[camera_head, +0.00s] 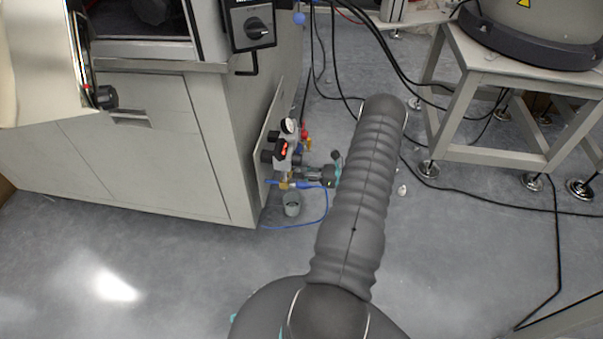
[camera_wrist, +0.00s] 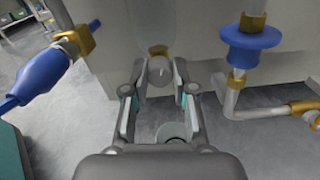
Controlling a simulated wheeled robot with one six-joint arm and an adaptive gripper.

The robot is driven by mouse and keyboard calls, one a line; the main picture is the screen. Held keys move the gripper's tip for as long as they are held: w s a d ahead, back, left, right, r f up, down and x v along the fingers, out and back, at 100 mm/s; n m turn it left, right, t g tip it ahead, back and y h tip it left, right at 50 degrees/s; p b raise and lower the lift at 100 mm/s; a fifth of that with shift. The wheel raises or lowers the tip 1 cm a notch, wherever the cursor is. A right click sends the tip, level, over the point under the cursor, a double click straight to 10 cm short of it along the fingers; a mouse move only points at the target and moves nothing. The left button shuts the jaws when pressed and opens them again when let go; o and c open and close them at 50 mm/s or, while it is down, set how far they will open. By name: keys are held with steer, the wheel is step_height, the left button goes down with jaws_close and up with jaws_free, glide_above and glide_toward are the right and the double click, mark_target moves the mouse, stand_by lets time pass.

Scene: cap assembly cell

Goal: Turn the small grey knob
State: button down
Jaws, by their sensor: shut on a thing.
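The small grey knob (camera_wrist: 160,72) shows in the wrist view, round with a pale mark on its face. My gripper (camera_wrist: 160,78) has a fingertip on each side of it and is shut on it. In the head view my gripper (camera_head: 325,175) reaches from the right to the valve and gauge assembly (camera_head: 283,150) on the side of the cabinet. The knob cannot be made out in that view, as my gripper and the fittings cover it.
The grey cabinet (camera_head: 150,155) stands at left. A blue hose fitting (camera_wrist: 45,72) and a blue disc on a brass pipe (camera_wrist: 250,42) flank my gripper. A small grey cup (camera_head: 291,204) is below the assembly. Black cables cross the floor near a metal stand (camera_head: 470,145).

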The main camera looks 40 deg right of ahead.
steer(key=shift+n+b, duration=1.2)
steer(key=shift+n, duration=0.7)
steer(key=c, duration=0.9)
jaws_free()
steer(key=shift+c, duration=0.2)
steer(key=v, duration=1.2)
